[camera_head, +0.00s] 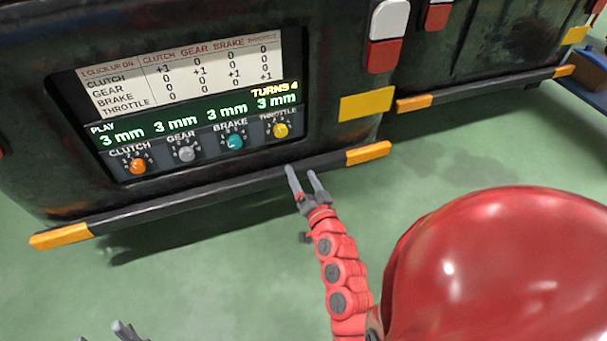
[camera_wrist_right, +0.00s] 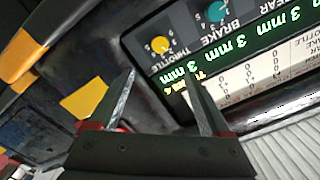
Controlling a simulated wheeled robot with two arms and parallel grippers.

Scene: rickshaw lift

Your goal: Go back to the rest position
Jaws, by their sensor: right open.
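My right gripper (camera_head: 302,172) is open and empty, in front of the panel's lower edge, below the yellow throttle knob (camera_head: 281,130). Its parted fingers also show in the right wrist view (camera_wrist_right: 160,76), with no object between them. My left gripper (camera_head: 128,330) shows only as grey fingertips at the bottom left edge of the head view; the rest is cut off. The control panel (camera_head: 180,108) has an orange clutch knob (camera_head: 138,166), a grey gear knob (camera_head: 187,154) and a teal brake knob (camera_head: 236,142). Each green reading says 3 mm, and the display says TURNS 4.
The dark machine body (camera_head: 335,60) carries a black bumper bar (camera_head: 190,197) with orange ends low in front. A yellow plate (camera_head: 367,104) and a red and white lamp (camera_head: 388,35) are right of the panel. The green floor (camera_head: 230,270) before it is clear.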

